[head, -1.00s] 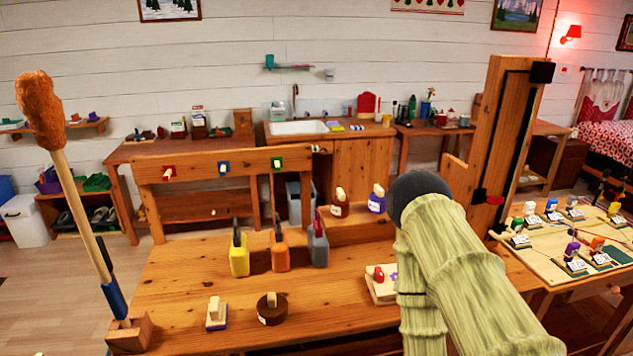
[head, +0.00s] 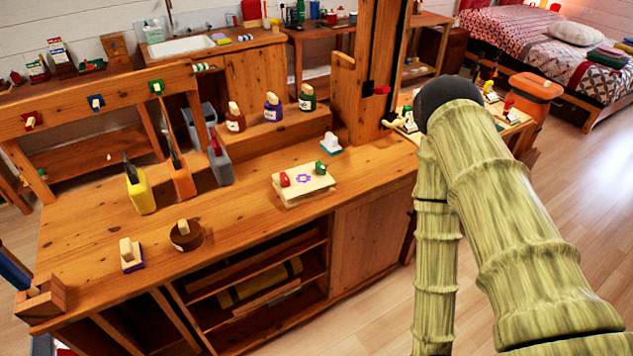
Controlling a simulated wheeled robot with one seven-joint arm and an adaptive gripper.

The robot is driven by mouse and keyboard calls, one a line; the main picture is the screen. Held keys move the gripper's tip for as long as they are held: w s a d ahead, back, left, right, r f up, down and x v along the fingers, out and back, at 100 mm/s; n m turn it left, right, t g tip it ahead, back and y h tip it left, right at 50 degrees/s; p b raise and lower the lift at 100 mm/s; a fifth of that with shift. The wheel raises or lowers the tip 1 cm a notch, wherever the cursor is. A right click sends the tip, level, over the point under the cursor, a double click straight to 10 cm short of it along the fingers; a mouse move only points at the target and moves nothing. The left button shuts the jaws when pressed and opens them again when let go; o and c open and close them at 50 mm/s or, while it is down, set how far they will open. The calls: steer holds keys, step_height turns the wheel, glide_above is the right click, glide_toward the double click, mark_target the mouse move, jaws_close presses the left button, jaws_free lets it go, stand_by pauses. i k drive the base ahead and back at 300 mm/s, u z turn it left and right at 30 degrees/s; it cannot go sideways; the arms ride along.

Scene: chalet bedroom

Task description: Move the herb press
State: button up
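The herb press, as I take it, is a pair of pale wooden boards (head: 302,191) stacked flat on the workbench (head: 240,215). It has a red knob (head: 284,179) at its left, a green knob (head: 320,168) at its right and a purple flower mark between them. It lies near the front edge of the bench, with clear wood around it. My bamboo-like arm stands to its right, apart from it. My gripper is out of the picture, so its state does not show.
A small white block with a teal base (head: 330,143) is behind the press. Three knobbed bottles stand on a raised step (head: 270,130). Yellow, orange and grey containers (head: 140,190) stand left. A tall wooden post (head: 372,80) rises behind. Open floor (head: 560,200) is at right.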

mark_target(307, 186)
steer(key=z, duration=1.55)
steer(key=i, duration=0.75)
steer(key=u, duration=2.4)
